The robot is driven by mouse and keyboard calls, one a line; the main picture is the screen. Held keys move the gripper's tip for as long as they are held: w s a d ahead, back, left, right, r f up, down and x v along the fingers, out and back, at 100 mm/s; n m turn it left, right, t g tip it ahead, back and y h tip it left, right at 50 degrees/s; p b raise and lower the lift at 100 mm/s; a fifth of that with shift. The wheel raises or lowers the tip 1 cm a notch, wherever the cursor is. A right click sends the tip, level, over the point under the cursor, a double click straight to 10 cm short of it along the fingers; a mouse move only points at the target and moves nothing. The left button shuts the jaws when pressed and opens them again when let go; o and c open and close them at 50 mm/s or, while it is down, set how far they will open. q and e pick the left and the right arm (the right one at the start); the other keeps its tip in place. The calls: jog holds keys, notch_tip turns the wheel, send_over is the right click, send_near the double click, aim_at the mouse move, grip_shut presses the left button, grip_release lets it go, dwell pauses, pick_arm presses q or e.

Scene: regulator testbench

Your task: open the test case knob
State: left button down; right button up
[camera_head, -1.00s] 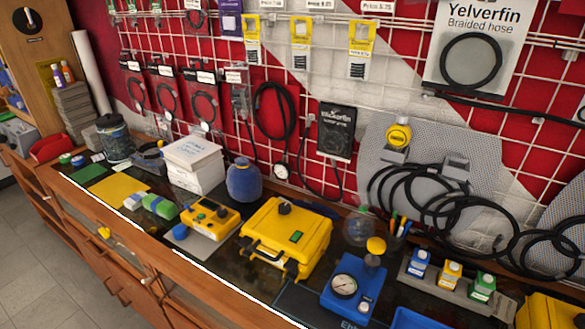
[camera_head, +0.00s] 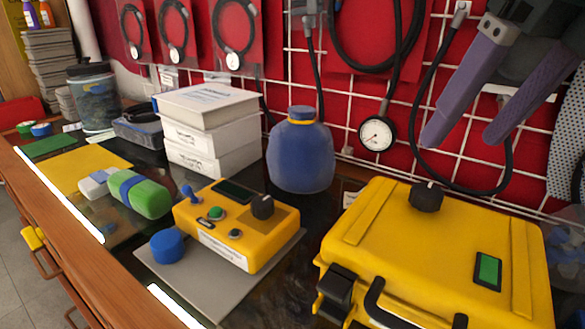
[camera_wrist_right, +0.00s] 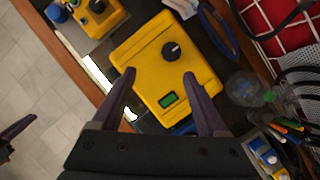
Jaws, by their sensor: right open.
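The yellow test case (camera_head: 450,235) stands on the bench at the lower right, its lid shut. A round black knob (camera_head: 427,197) sits on the lid, beside a green display (camera_head: 488,270). My right gripper (camera_head: 463,140) is open and empty, its purple fingers apart, above the knob and apart from it. In the right wrist view, the case (camera_wrist_right: 150,50) lies beyond the open fingers (camera_wrist_right: 159,76), and the knob (camera_wrist_right: 171,51) shows between and past the fingertips. Part of what looks like my left gripper (camera_wrist_right: 17,128) shows at the left edge; its opening is unclear.
A yellow tester (camera_head: 235,225) with a small black knob sits on a grey mat left of the case. A blue bottle (camera_head: 301,155) and white boxes (camera_head: 207,125) stand behind it. A gauge (camera_head: 376,134) and black hoses hang on the red grid wall.

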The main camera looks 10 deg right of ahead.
aim_at(430, 191)
jog(key=shift+h, duration=0.4)
jog(key=x, duration=0.3)
jog(key=d+x, duration=0.1)
jog(key=x, duration=0.6)
jog(key=shift+w+d+f, duration=0.1)
jog(key=shift+d+f, duration=0.05)
jog(key=shift+d, duration=0.05)
jog(key=shift+c, duration=0.3)
grip_shut()
